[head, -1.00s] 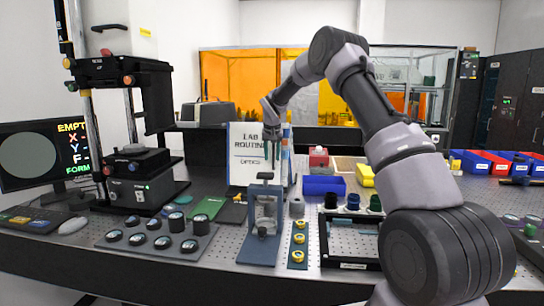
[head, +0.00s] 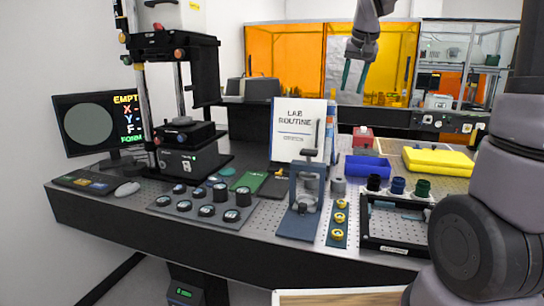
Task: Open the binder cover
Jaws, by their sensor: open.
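The binder (head: 299,130) is a white upright book on the bench, its front cover facing me with the words "LAB ROUTINE". The cover looks closed. My gripper (head: 353,80) is above and to the right of the binder, apart from it, in front of the orange panels. Its two teal fingers point down and are spread with nothing between them.
In front of the binder stands a blue-grey clamp stand (head: 300,205). A tray of round lens mounts (head: 205,208) lies left of it. A blue bin (head: 367,168) and yellow cases (head: 438,160) lie to the right. The air around my gripper is clear.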

